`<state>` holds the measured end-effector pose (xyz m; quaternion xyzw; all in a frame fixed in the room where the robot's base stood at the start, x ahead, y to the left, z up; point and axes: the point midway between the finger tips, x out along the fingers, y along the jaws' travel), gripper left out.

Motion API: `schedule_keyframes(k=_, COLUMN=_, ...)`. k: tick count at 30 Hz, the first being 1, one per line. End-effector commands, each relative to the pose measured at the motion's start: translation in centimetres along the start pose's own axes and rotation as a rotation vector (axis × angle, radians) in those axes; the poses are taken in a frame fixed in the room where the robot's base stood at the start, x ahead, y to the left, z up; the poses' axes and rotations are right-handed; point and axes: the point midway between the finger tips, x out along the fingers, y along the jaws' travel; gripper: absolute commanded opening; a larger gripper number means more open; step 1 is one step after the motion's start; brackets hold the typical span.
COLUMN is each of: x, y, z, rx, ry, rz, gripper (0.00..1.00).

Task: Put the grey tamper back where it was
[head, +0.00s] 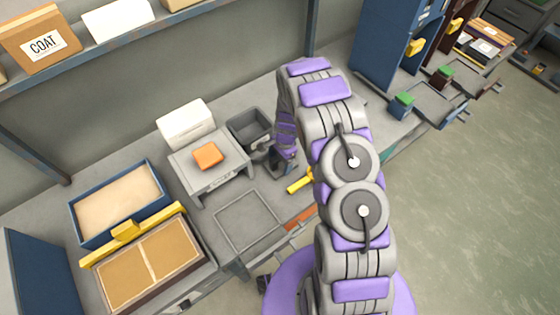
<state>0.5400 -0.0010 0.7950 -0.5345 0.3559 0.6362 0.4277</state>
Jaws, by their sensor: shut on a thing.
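My gripper (276,160) points down over the bench, just right of the small grey stand and in front of the dark grey bin (250,126). It is shut on a small grey thing that looks like the grey tamper (261,146). My gripper and forearm hide much of it, so its full shape and whether it touches the bench cannot be told. A flat grey square outline (248,221) lies empty on the bench in front of the stand.
An orange block (208,155) sits on the grey stand (206,178), with a white box (186,121) behind. A blue sand tray (118,200) and a brown two-panel frame (150,262) are left. A shelf with boxes runs above.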

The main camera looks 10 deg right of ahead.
Motion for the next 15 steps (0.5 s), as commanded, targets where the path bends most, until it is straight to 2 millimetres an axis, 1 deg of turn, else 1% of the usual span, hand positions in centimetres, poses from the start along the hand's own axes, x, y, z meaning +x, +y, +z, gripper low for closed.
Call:
schedule_keyframes(k=1, x=0.26, y=-0.06, z=0.04, rx=-0.001, ry=0.001, rz=0.000, gripper=0.62)
schedule_keyframes(k=9, x=0.20, y=-0.03, z=-0.09, rx=-0.002, ry=0.000, rz=-0.002, gripper=0.62)
schedule_keyframes(k=10, x=0.24, y=-0.03, z=-0.10, rx=-0.002, ry=0.000, rz=-0.002, gripper=0.91)
schedule_keyframes(k=13, x=0.19, y=0.01, z=-0.19, rx=-0.002, ry=-0.001, rz=-0.002, gripper=1.00)
schedule_keyframes(k=15, x=0.19, y=0.02, z=-0.22, rx=-0.002, ry=-0.002, rz=-0.002, gripper=1.00)
